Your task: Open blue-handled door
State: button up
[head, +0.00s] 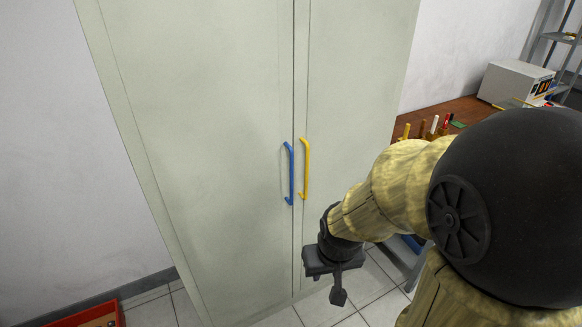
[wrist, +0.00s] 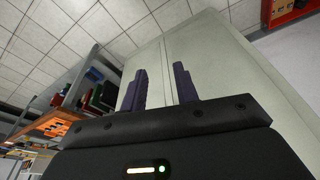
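A tall pale grey-green cabinet has two doors. The left door (head: 205,130) carries a vertical blue handle (head: 289,173) near its right edge, and it looks shut. The right door (head: 355,90) carries a yellow handle (head: 305,168) close beside the blue one. My gripper (head: 337,284) is below and to the right of both handles, apart from them. In the wrist view its two dark fingers (wrist: 160,70) stand apart with nothing between them. The cabinet front (wrist: 215,60) shows behind them there; I cannot make out either handle in that view.
A brown workbench (head: 458,106) with small tools and a light grey box (head: 515,82) stands to the right of the cabinet. A red tray (head: 88,316) lies on the floor at the lower left. Tiled floor (head: 325,308) shows in front of the cabinet.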

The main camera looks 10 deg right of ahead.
aim_at(292, 169)
jog(key=shift+w, duration=0.1)
jog(key=w+d+f+m+t+h+b, duration=0.1)
jog(key=w+d+f+t, duration=0.2)
jog(key=w, duration=0.5)
jog(key=w+d+f+m+t+b, duration=0.1)
jog(key=w+d+f+t+b, duration=0.2)
jog(key=w, duration=0.5)
jog(key=w+a+r+n+t+y, duration=0.3)
jog(key=w+a+t, duration=0.1)
jog(key=w+t, duration=0.3)
jog(key=shift+t+b, duration=0.35)
jog(key=shift+t, duration=0.75)
jog(key=shift+w, duration=0.2)
jog(key=w+p, duration=0.1)
jog(key=w, duration=0.4)
jog(key=w+a+p, duration=0.1)
jog(key=w, duration=0.5)
jog(key=w+a+p, duration=0.1)
jog(key=w+p, duration=0.1)
jog(key=w, duration=0.4)
jog(key=shift+w+f, duration=0.1)
